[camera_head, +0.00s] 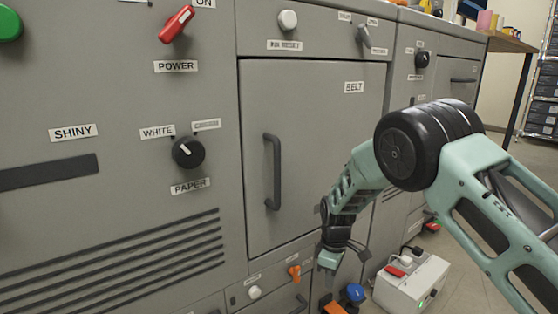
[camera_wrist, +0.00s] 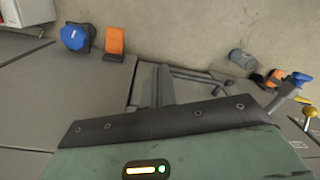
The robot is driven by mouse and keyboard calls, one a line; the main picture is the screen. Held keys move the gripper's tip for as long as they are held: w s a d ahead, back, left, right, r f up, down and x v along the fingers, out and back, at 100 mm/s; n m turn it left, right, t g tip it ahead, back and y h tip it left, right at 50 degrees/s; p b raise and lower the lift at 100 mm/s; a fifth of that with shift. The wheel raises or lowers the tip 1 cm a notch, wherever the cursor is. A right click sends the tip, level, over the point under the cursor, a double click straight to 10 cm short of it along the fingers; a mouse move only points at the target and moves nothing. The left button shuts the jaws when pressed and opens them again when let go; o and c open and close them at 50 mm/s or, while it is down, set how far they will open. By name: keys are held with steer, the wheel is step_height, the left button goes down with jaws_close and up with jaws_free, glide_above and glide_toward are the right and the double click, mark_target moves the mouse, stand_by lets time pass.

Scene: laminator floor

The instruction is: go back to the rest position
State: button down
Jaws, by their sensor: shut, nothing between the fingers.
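My green and black arm reaches in from the right in the head view, in front of the grey laminator cabinet (camera_head: 313,180). My gripper (camera_head: 328,260) hangs low at the end of the arm, by the cabinet's lower right part, below the BELT door. It is small there, and its fingertips are hard to make out. In the wrist view my gripper (camera_wrist: 155,82) shows as grey fingers close together beyond the dark wrist edge. It is shut, with nothing held between the fingers.
A white box (camera_head: 411,284) with a red switch stands on the floor at lower right. A blue knob (camera_head: 353,293) and an orange part (camera_head: 334,307) are close below my gripper. The BELT door handle (camera_head: 272,172) sticks out to its left. A wooden bench (camera_head: 510,42) stands behind.

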steer(key=s+a+r+m+y+p, duration=0.1)
steer(key=s+a+r+m+p, duration=0.15)
steer(key=s+r, duration=0.8)
steer(key=s+a+r+m+y+p, duration=0.1)
steer(key=s+a+r, duration=0.2)
steer(key=s+r, duration=0.7)
steer(key=s+d+r+m+h+p, duration=0.1)
steer(key=s+d+r, duration=0.25)
steer(key=s, duration=0.45)
steer(key=s+d+r+m+h+p, duration=0.1)
steer(key=s+d+r+p, duration=0.2)
steer(key=s, duration=0.5)
step_height(320, 180, up, 38)
steer(key=p, duration=3.6)
steer(key=shift+a+r+t, duration=0.2)
steer(key=shift+a+t, duration=0.15)
steer(key=shift+t, duration=0.05)
steer(key=c, duration=2.1)
jaws_free()
steer(key=shift+n, duration=0.25)
steer(key=shift+c, duration=0.2)
